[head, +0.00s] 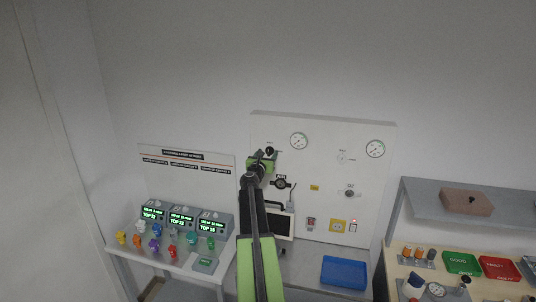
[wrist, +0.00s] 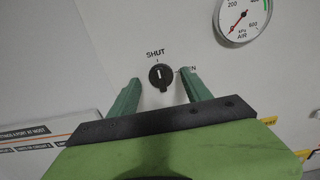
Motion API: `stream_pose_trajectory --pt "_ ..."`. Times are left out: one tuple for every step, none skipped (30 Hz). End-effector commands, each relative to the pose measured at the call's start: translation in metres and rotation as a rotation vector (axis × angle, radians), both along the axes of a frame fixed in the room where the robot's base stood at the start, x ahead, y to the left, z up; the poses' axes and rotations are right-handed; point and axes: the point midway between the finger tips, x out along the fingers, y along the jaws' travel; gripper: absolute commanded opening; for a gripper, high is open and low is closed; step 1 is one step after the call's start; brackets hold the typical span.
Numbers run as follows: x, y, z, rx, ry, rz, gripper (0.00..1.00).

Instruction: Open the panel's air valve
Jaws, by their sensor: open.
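The air valve is a round black knob (wrist: 159,75) on the white panel (head: 320,125). Its white mark points up at the word SHUT. The word OPEN, to its right, is partly hidden by a finger. My gripper (wrist: 160,86) is open, with one green finger on each side of the knob. I cannot tell whether the fingers touch it. In the head view the knob (head: 269,150) shows just above my gripper (head: 262,156). The gauge marked AIR (wrist: 242,18) is to the knob's upper right, and it also shows in the head view (head: 299,141).
Other gauges (head: 375,148) and a second black knob (head: 349,193) are on the panel's right. A blue tray (head: 344,272) lies on the bench. Small monitors (head: 153,212) stand at left. A shelf (head: 420,203) is at right.

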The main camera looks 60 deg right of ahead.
Motion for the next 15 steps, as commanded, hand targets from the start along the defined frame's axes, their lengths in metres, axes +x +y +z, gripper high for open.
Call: stream_pose_trajectory --pt "0.0029 -0.0068 0.0 0.0 0.0 0.0 0.57" --pt "0.0034 -0.0087 0.0 0.0 0.0 0.0 0.57" --pt "0.0039 -0.0106 0.0 0.0 0.0 0.0 0.57" --pt "0.0041 -0.0114 0.0 0.0 0.0 0.0 0.57" --pt "0.0042 -0.012 0.0 0.0 0.0 0.0 0.57" --pt "0.0042 -0.0123 0.0 0.0 0.0 0.0 0.57" --pt "0.0042 -0.0123 0.0 0.0 0.0 0.0 0.57" --pt "0.0041 -0.0121 0.0 0.0 0.0 0.0 0.57" --pt "0.0041 -0.0119 0.0 0.0 0.0 0.0 0.57" --pt "0.004 -0.0117 0.0 0.0 0.0 0.0 0.57" --pt "0.004 -0.0117 0.0 0.0 0.0 0.0 0.57" --pt "0.0041 -0.0116 0.0 0.0 0.0 0.0 0.57" --pt "0.0041 -0.0116 0.0 0.0 0.0 0.001 0.53" --pt "0.0042 -0.0116 0.0 0.0 0.0 0.001 0.49" --pt "0.0042 -0.0115 0.0 0.0 0.0 0.001 0.44"
